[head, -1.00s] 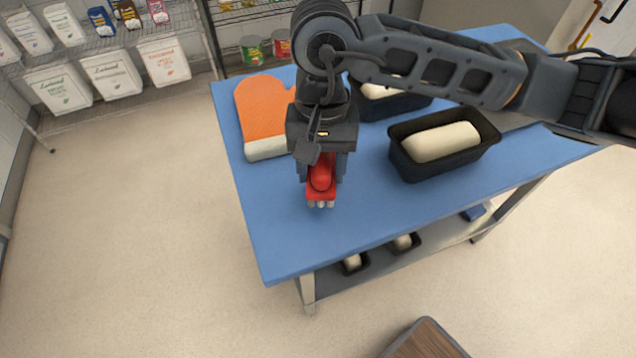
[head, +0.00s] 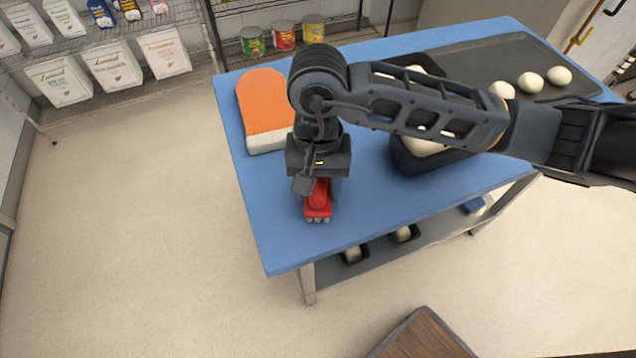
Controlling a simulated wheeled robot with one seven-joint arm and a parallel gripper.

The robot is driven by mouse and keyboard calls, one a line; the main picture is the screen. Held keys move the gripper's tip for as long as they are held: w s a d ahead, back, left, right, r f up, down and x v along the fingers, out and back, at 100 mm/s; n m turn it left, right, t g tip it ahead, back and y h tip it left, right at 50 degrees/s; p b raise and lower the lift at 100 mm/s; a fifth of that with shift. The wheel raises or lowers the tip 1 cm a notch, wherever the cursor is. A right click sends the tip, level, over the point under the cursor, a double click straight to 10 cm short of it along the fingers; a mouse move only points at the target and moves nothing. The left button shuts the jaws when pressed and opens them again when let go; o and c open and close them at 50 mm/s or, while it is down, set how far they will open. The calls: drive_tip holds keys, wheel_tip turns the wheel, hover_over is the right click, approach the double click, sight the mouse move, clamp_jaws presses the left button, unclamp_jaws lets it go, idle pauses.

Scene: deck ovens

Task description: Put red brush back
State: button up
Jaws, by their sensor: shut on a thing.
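The red brush (head: 318,197) is in my gripper (head: 318,190), over the near left part of the blue table top (head: 285,225) in the head view. The brush has a red body with a row of pale bristle tufts at its lower end. My gripper points down and is shut on the brush; its fingers and the upper part of the brush are partly hidden. I cannot tell whether the bristles touch the table.
An orange oven mitt (head: 263,100) lies left behind my gripper. A black loaf pan (head: 405,160) with dough is partly behind my arm. A dark tray (head: 480,60) with dough balls lies at the far right. A wood-topped surface (head: 422,340) stands in front. The table's near left is clear.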

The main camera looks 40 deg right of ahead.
drive_tip(key=o, duration=1.2)
drive_tip(key=shift+r+p, duration=0.2)
drive_tip(key=shift+p, duration=0.2)
drive_tip(key=r+b, duration=0.1)
drive_tip(key=r, duration=0.6)
drive_tip(key=w+r+b, duration=0.1)
drive_tip(key=r, duration=0.3)
drive_tip(key=shift+d+r+b, duration=0.3)
drive_tip(key=shift+d+r, duration=0.05)
drive_tip(key=shift+d, duration=0.05)
